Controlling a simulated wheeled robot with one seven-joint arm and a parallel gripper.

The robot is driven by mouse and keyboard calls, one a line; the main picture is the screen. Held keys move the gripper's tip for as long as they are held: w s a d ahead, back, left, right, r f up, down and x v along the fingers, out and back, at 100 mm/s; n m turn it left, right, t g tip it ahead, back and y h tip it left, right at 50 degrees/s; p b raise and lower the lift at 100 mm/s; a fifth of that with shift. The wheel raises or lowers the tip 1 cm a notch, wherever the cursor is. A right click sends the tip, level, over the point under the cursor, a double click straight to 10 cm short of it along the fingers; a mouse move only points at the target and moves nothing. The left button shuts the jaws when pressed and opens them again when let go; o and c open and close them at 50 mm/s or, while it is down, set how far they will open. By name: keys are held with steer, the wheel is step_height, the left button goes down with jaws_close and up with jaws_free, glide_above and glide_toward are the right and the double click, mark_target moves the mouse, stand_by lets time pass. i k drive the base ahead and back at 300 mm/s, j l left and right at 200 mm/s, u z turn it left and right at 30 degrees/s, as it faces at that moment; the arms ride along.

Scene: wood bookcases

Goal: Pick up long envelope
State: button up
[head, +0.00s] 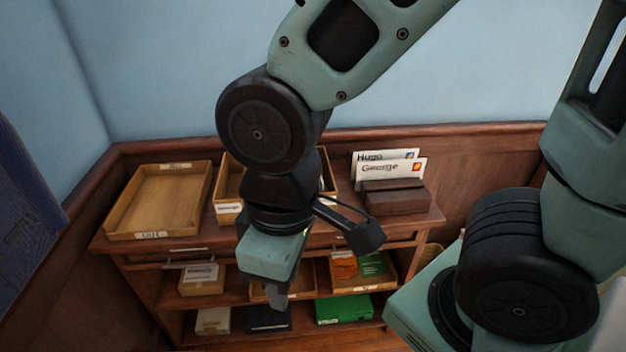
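Two white envelopes stand upright in a dark wooden holder (395,197) at the right of the cabinet top. The rear envelope (405,154) reads "Hugo". The front envelope (385,170) reads "George" and has an orange stamp; it looks slightly longer. Their lower parts are hidden in the holder. My gripper (266,297) hangs pointing down in front of the cabinet, left of and nearer than the holder, apart from the envelopes. Its fingertips are seen nearly edge-on, so whether they are open or shut is unclear. I see nothing held in it.
An empty wooden tray (165,200) lies at the left of the cabinet top (340,228). A second tray (228,190) is partly hidden by my arm. Lower shelves hold boxes, including a green one (343,309).

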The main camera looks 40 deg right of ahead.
mark_target(389, 170)
steer(key=k+l+u, duration=0.15)
steer(key=l, duration=0.45)
steer(key=k+l+u, duration=0.15)
steer(key=l, duration=0.45)
steer(key=k+l+u, duration=0.15)
steer(key=k+l, duration=0.15)
steer(key=l, duration=0.3)
steer(key=k+l+u, duration=0.1)
steer(key=k+l, duration=0.15)
steer(key=l, duration=0.25)
steer(key=k+l+u, duration=0.15)
steer(key=k+l, duration=0.15)
steer(key=l, duration=0.25)
steer(key=k+l+u, duration=0.15)
steer(key=k+l, duration=0.15)
steer(key=l, duration=0.15)
steer(key=k+l+u, duration=0.15)
steer(key=k+l, duration=0.2)
steer(key=l, duration=0.1)
